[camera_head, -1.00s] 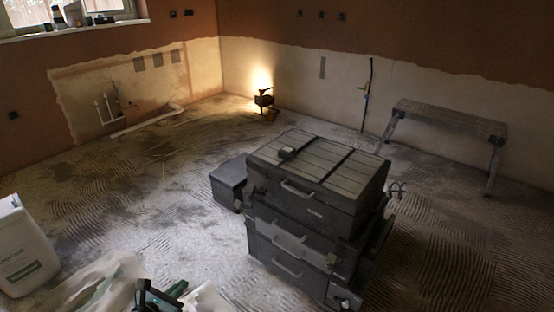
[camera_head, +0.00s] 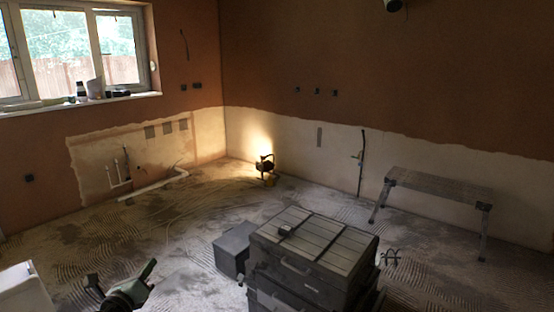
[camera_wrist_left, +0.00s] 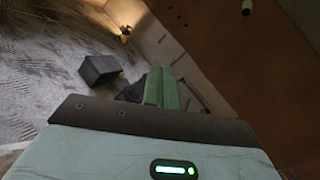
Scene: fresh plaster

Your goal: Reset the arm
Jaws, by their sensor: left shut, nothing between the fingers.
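My left gripper (camera_head: 148,270) is at the bottom left of the head view, above the floor and left of the stacked tool boxes. Its green fingers also show in the left wrist view (camera_wrist_left: 161,88), pressed together with nothing between them. Its body fills the bottom of that view, with a lit status light. The gripper appears clear of the things around it. My right gripper is in neither view.
A stack of dark tool boxes (camera_head: 314,249) stands front and centre, with a smaller dark box (camera_head: 233,250) beside it. A lit work lamp (camera_head: 267,168), a bench (camera_head: 436,185) and a white container (camera_head: 22,290) stand on the floor. Floor behind the gripper is open.

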